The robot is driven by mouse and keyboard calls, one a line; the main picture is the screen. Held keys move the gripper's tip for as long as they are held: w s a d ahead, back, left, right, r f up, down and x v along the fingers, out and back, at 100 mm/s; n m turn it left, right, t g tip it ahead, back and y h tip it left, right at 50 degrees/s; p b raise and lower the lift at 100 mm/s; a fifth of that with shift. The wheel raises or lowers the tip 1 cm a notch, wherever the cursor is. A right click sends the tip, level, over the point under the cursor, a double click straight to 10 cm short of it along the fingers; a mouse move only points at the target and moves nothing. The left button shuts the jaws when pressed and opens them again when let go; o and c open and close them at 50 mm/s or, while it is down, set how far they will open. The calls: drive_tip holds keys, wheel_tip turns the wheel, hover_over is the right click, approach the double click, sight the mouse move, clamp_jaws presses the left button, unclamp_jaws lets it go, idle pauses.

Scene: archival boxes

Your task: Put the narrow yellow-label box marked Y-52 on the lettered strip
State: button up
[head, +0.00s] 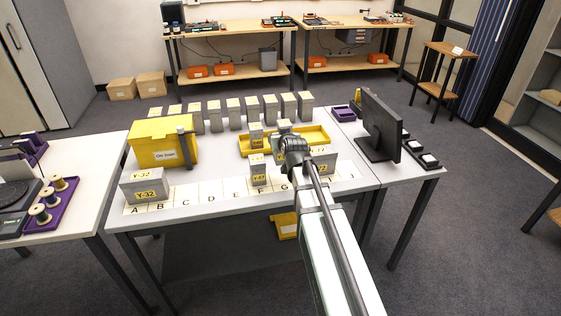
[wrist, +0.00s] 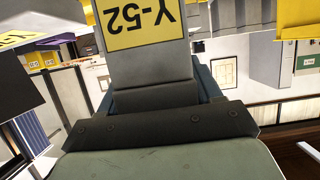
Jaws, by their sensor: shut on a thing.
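The narrow grey box marked Y-52 (wrist: 143,22) has a yellow label, upside down in the wrist view. My gripper (wrist: 158,95) is shut on it. In the head view my gripper (head: 291,145) is above the right part of the table, by the yellow tray, and mostly hides the held box. The white lettered strip (head: 211,191) runs along the table's front edge. A wide box marked Y-32 (head: 143,187) stands at its left end. A narrow box, apparently Y-37 (head: 258,172), stands near E and F. Another labelled box (head: 323,163) stands farther right, partly behind my arm.
A yellow bin (head: 163,143) stands at the back left. A row of grey boxes (head: 232,113) lines the back edge. A monitor (head: 379,127) stands to the right. The strip around C and D is clear.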

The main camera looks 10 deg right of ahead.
sight(283, 158)
drive_tip(key=shift+f, duration=3.95)
drive_tip(key=shift+f, duration=0.1)
drive_tip(key=o, duration=1.2)
drive_tip(key=v, duration=0.7)
drive_tip(key=shift+s+r, duration=0.25)
